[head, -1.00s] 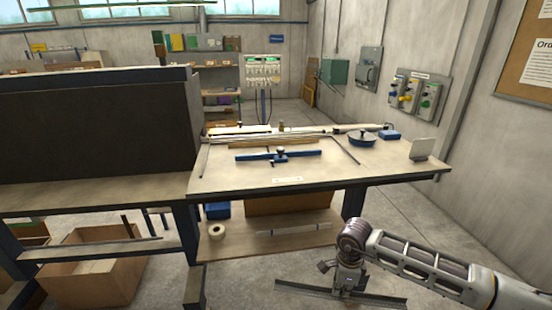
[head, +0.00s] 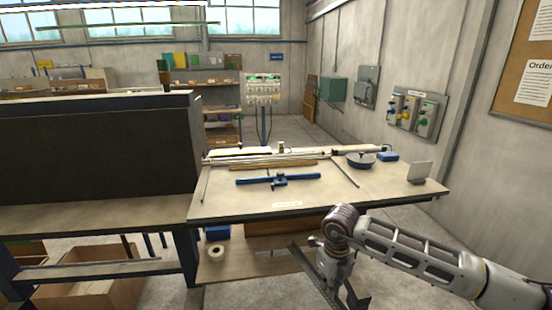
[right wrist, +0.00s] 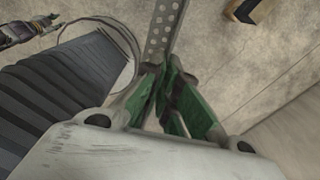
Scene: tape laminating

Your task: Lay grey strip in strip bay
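The grey strip (head: 304,262) is a long, thin, dark grey piece below the front edge of the workbench, running obliquely toward the lower edge of the head view. My right gripper (head: 328,282) is shut around it. My left gripper is not in view.
A blue bar tool (head: 255,180) and thin rods lie on the bench. A dark panel (head: 90,150) rises at left. A tape roll (head: 216,251) sits on the lower shelf.

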